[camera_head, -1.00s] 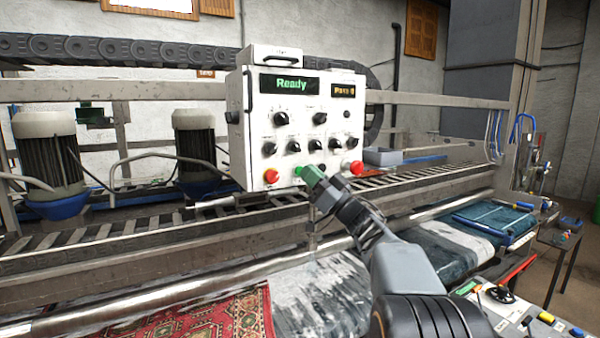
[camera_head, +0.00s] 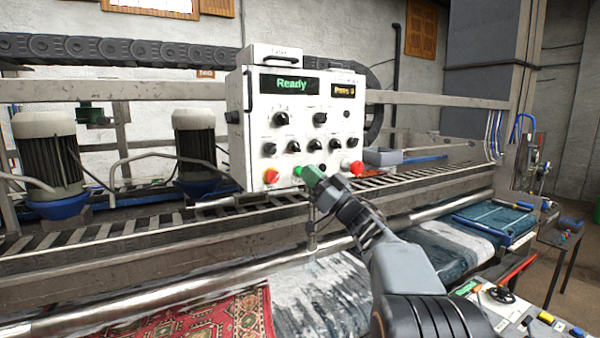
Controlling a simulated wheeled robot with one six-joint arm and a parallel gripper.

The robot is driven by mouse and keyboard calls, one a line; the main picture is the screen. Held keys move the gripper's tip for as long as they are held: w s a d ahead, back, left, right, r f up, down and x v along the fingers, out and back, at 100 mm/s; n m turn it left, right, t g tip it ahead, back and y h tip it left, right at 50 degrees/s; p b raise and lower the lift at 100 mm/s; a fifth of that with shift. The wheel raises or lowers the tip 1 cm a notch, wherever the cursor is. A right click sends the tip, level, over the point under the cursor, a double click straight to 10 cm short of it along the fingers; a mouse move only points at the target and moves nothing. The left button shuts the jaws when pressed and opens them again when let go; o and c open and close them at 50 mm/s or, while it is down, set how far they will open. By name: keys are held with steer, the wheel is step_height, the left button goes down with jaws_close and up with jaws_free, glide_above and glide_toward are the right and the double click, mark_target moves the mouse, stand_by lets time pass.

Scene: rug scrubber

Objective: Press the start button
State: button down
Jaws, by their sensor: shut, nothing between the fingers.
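The white control box (camera_head: 290,145) stands in the middle of the view, with a green "Ready" display (camera_head: 289,84) at its top. A green button (camera_head: 298,170) sits low on its front, between a red knob (camera_head: 271,176) on the left and a red button (camera_head: 356,168) on the right.
Black knobs (camera_head: 282,118) cover the box front above the buttons. A metal rail and roller frame (camera_head: 130,235) runs below the box. A red patterned rug (camera_head: 205,318) lies at the lower left. A second panel (camera_head: 530,318) is at the lower right.

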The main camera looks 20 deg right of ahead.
steer(key=shift+w, duration=0.15)
steer(key=shift+w, duration=0.3)
